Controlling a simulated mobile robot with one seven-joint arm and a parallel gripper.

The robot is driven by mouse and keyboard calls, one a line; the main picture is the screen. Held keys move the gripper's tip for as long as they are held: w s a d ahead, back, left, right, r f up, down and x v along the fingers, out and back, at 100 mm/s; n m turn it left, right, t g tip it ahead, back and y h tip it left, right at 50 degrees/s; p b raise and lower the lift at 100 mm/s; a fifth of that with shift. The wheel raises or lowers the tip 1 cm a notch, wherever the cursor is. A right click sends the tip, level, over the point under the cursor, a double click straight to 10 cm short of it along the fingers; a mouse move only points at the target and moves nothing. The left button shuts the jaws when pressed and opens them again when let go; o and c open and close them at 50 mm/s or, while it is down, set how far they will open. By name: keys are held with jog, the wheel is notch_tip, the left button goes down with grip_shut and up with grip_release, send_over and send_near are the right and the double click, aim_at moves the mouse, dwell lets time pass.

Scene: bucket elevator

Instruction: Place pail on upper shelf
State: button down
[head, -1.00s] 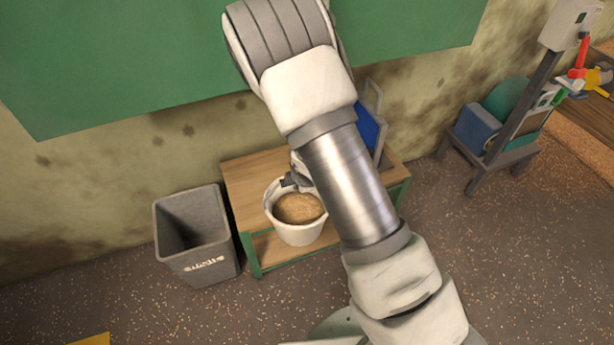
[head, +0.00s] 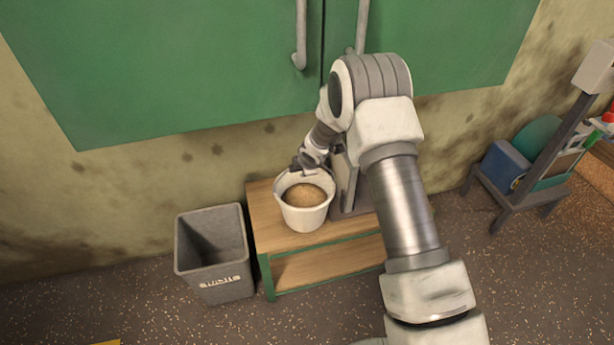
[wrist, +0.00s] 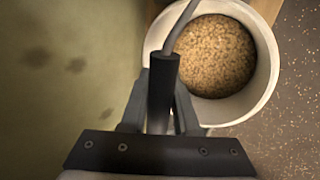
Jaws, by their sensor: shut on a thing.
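The white pail (head: 304,217) is filled with brown grain and stands upright over the upper shelf (head: 266,222) of a low wooden unit with green legs. I cannot tell whether its base touches the board. My gripper (head: 306,162) is at the pail's far rim, with the arm reaching in from the right. In the wrist view, my gripper (wrist: 160,118) is shut on the dark grip of the pail's handle (wrist: 163,85). The pail (wrist: 268,75) and its grain show at the upper right there.
A grey bin (head: 212,255) stands left of the unit. The lower shelf (head: 325,265) looks bare where visible. A grey upright object (head: 345,190) is right of the pail, partly behind my arm. Green cabinet doors (head: 180,70) overhang the back. A stand (head: 525,165) is at the right.

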jog(key=shift+w+a+r, duration=0.15)
jog(key=shift+w+r, duration=0.05)
jog(key=shift+w, duration=0.5)
notch_tip(320, 180, down, 4)
jog(key=shift+w+a+r+b, duration=0.15)
jog(key=shift+r+b, duration=0.1)
jog(key=shift+b, duration=0.4)
jog(key=c, duration=1.1)
grip_release()
jog(key=shift+f, duration=0.2)
jog(key=o, duration=0.4)
jog(key=shift+o, duration=0.2)
